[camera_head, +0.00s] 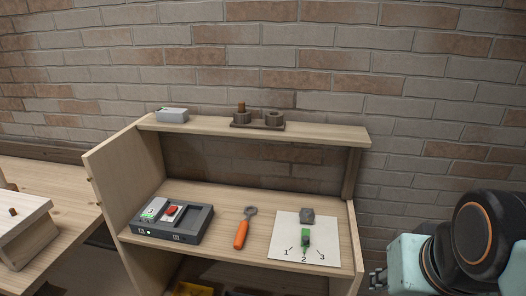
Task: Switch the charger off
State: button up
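The charger (196,227) looks to be the dark grey box on the left of the wooden shelf unit's middle board. A pale block with green on it and a red part (171,210) sit in its top, and a small green light shows near its front left. The fine shape of its controls is too small to tell. My arm is at the lower right edge. A small dark part at its end, likely my gripper (377,279), is right of the shelf unit and well apart from the charger. Whether its fingers are open or shut does not show.
An orange-handled tool (241,232) lies right of the charger. A white sheet (285,248) marked 1, 2, 3 holds a grey block and a green piece. The shelf unit's left side panel (125,180) stands beside the charger, and a top board (205,127) overhangs behind. A workbench is at left.

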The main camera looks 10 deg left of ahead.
aim_at(172, 209)
jog(key=u, duration=1.5)
jog(key=i+j+z, duration=0.15)
jog(key=i+j, duration=0.5)
jog(key=i+j+z, duration=0.15)
jog(key=i+j, duration=0.5)
jog(key=k+j, duration=0.1)
jog(key=i, duration=0.1)
